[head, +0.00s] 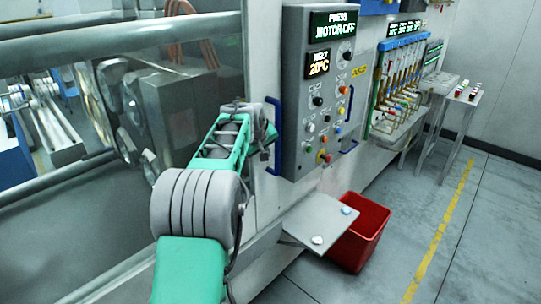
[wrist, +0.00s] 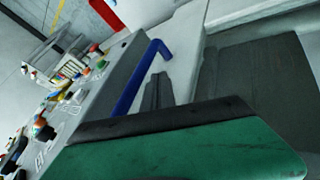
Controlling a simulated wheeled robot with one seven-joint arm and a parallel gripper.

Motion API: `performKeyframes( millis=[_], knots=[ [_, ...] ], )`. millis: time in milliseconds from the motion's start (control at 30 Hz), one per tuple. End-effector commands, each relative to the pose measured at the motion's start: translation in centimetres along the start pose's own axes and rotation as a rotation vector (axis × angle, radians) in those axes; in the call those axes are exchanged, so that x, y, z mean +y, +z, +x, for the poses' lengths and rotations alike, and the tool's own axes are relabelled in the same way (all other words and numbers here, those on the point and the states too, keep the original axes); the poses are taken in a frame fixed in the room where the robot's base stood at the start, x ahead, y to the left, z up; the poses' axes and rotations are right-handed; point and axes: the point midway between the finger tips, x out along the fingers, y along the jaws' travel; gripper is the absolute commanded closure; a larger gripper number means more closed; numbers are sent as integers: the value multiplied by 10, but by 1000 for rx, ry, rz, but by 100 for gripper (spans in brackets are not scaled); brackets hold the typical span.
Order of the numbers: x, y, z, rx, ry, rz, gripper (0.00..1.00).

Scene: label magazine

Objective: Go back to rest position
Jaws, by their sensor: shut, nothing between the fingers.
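My green and grey arm reaches up the left-middle of the head view, its far end close to the left blue handle (head: 272,136) of the control panel (head: 310,95). My gripper is hard to make out there. In the wrist view the dark fingers of my gripper (wrist: 158,80) stick out past the green and black hand casing. They are together, with nothing held. The blue handle (wrist: 138,80) shows just left of the fingers; whether they touch it I cannot tell.
A glass guard with a thick grey rail (head: 120,45) lies left of my arm. A grey tilted plate (head: 318,220) and a red bin (head: 358,235) stand below the panel. A small table (head: 462,98) with small items stands at the back right. The floor (head: 480,235) at right is clear.

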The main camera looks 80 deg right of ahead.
Motion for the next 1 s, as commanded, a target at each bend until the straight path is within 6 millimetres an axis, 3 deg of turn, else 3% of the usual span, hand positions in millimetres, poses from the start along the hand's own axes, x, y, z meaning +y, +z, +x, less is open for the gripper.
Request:
performKeyframes(
  millis=[33, 300, 500, 633, 767, 867, 1000],
  knots=[
    [-15, 4, -2, 4, -2, -4, 100],
    [-12, 2, -78, 2, -3, -3, 100],
    [-12, 2, -103, -2, -5, -4, 100],
    [-11, 3, -106, -4, -5, 19, 100],
    [-12, 1, -106, -1, -9, 201, 100],
    [-51, 33, -74, -88, -73, 345, 100],
    [-115, 101, -45, -245, -155, 446, 100]
  ],
)
